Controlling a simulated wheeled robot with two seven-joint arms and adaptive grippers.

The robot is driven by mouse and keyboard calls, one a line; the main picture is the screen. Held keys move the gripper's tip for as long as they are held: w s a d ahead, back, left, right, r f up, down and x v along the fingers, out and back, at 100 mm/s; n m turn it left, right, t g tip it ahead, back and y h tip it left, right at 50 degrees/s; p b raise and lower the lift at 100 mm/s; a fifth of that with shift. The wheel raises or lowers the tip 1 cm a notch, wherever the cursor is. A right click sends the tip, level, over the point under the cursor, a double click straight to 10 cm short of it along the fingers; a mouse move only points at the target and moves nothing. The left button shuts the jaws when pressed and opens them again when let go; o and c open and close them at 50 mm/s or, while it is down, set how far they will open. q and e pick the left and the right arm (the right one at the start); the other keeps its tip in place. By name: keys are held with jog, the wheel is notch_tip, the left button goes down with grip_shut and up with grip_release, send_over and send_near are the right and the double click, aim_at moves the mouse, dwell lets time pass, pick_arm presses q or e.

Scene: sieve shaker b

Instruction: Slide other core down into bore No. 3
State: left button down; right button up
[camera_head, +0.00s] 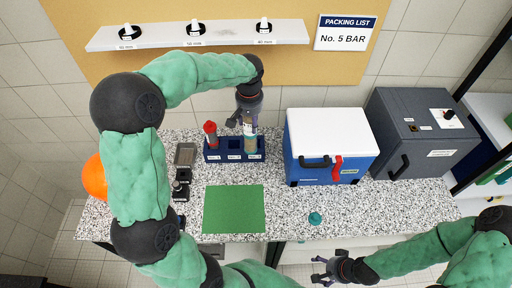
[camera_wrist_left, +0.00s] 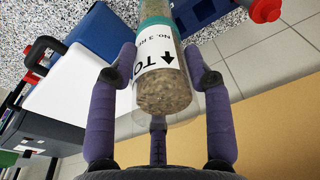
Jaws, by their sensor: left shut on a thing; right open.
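My left gripper (camera_head: 248,118) is shut on a clear core tube (camera_head: 250,143) with brown grainy filling, over the right end of the blue rack (camera_head: 222,156). In the left wrist view the core (camera_wrist_left: 165,97) lies between the fingers (camera_wrist_left: 160,60). Its white label reads "No. 3" with an arrow, and a teal band is beyond it. I cannot tell whether its lower end is inside the right-hand bore. Another core with a red cap (camera_head: 210,130) stands in the rack's left bore. The middle bore looks empty. My right gripper (camera_head: 328,270) is open and empty, at the front of the bench.
A blue-and-white box (camera_head: 330,135) and a dark grey machine (camera_head: 420,135) stand right of the rack. A green mat (camera_head: 233,209) lies in front. A small teal item (camera_head: 315,219) is near the front edge. A white shelf (camera_head: 215,38) hangs behind.

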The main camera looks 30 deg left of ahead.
pick_arm(q)
jog(key=w+a+f+p, duration=0.2)
jog(key=w+a+f, duration=0.1)
jog(key=w+f, duration=0.3)
jog(key=w+a+f+p, duration=0.2)
jog(key=w+f+p, duration=0.1)
jog(key=w+f, duration=0.3)
jog(key=shift+w+a+f, duration=0.35)
jog(key=shift+w+a, duration=0.05)
jog(key=shift+w, duration=0.05)
